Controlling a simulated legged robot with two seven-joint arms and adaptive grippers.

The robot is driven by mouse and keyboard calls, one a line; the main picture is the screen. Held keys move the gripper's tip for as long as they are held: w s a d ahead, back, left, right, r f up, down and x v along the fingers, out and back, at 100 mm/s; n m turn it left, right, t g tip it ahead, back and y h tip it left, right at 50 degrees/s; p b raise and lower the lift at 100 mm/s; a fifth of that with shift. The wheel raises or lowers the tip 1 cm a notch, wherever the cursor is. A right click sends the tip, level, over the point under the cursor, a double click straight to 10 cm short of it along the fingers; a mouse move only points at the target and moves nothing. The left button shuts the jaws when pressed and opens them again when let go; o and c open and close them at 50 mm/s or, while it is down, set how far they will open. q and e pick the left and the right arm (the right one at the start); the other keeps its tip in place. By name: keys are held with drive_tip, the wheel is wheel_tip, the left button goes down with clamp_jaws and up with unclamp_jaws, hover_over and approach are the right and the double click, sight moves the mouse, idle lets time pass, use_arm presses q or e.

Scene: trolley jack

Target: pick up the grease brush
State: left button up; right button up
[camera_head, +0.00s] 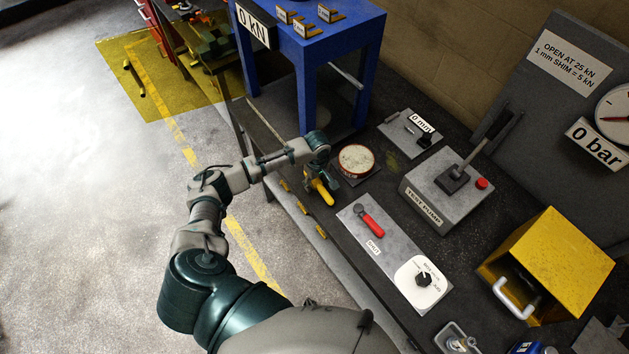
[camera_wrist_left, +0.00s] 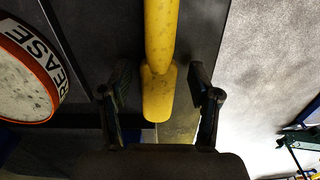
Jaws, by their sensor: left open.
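The grease brush shows a yellow handle (camera_head: 324,192) in the head view, lying near the front edge of the dark bench beside the grease tin (camera_head: 356,160). In the left wrist view the handle (camera_wrist_left: 160,50) runs down from the top, and its rounded end lies between my two dark fingers. The tin (camera_wrist_left: 28,70), marked GREASE, is at the left there. My left gripper (camera_head: 313,183) is over the brush in the head view and partly hides it. Its fingers (camera_wrist_left: 158,82) are open, with a gap on each side of the handle. The brush's bristles are hidden. My right gripper is not in view.
The test pump (camera_head: 447,192) and a yellow box (camera_head: 550,262) stand farther right. A blue press frame (camera_head: 310,75) stands behind. Open floor (camera_head: 100,220) is at the left.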

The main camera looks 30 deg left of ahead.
use_arm(q)
drive_tip(key=shift+f, duration=0.55)
drive_tip(key=shift+d, duration=0.15)
drive_tip(key=shift+c, duration=0.2)
clamp_jaws()
drive_tip(key=shift+r, duration=0.1)
drive_tip(key=shift+w+r, duration=0.1)
drive_tip(key=shift+r, duration=0.5)
wheel_tip(320, 180, up, 2)
drive_tip(key=shift+r+b, duration=0.2)
drive_tip(key=shift+b, duration=0.1)
drive_tip(key=s+d, duration=0.3)
drive_tip(key=s, duration=0.4)
drive_tip(key=s+d+r, duration=0.1)
drive_tip(key=s+d, duration=0.2)
drive_tip(key=s, duration=0.5)
drive_tip(key=shift+r+b, duration=0.2)
drive_tip(key=shift+b, duration=0.2)
